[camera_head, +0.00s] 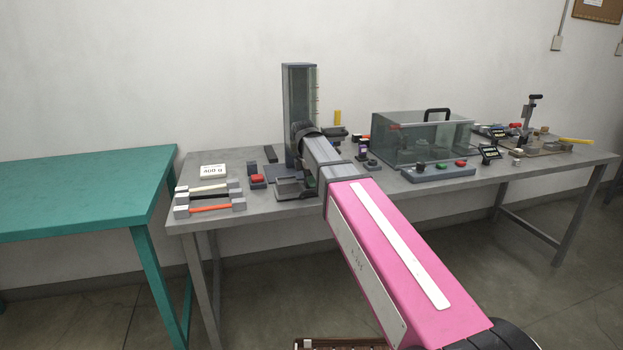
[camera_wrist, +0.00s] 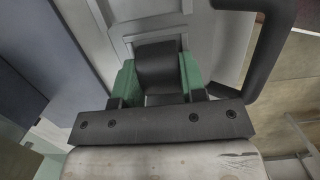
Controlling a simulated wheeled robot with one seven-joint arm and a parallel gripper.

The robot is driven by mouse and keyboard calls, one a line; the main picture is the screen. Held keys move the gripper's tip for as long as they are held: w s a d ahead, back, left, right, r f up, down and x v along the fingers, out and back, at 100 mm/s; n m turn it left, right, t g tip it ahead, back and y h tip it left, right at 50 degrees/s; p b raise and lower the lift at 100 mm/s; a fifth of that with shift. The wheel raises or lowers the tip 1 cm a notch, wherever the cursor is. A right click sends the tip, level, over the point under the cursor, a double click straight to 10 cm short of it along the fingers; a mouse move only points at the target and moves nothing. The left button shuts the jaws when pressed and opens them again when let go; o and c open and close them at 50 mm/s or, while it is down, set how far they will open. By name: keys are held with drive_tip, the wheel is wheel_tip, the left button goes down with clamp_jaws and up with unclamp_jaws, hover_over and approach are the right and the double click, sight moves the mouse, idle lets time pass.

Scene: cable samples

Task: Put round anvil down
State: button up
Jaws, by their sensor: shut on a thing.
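The round anvil (camera_wrist: 158,66) is a dark grey piece with a curved face in the wrist view. My gripper (camera_wrist: 157,78) is shut on it, with a green pad on each side. Its lower part is hidden behind the dark bar of my gripper. A light grey stepped part (camera_wrist: 157,22) lies just beyond it; I cannot tell whether they touch. In the head view my arm reaches over the grey bench (camera_head: 388,190), in front of a tall clear-fronted column (camera_head: 299,95). My arm mostly hides the gripper there, and I cannot make out the anvil.
A red-button box (camera_head: 257,181) and cable samples (camera_head: 209,209) lie left of my arm. A clear case (camera_head: 420,140) with a black handle and a button panel (camera_head: 437,172) stand to the right. A black curved bar (camera_wrist: 268,45) rises close by at upper right in the wrist view.

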drive_tip(key=o, duration=1.2)
drive_tip(key=shift+c, duration=0.2)
drive_tip(key=shift+r, duration=0.1)
wheel_tip(320, 180, up, 13)
drive_tip(key=a, duration=0.1)
drive_tip(key=shift+s+a, duration=0.25)
drive_tip(key=shift+a, duration=0.1)
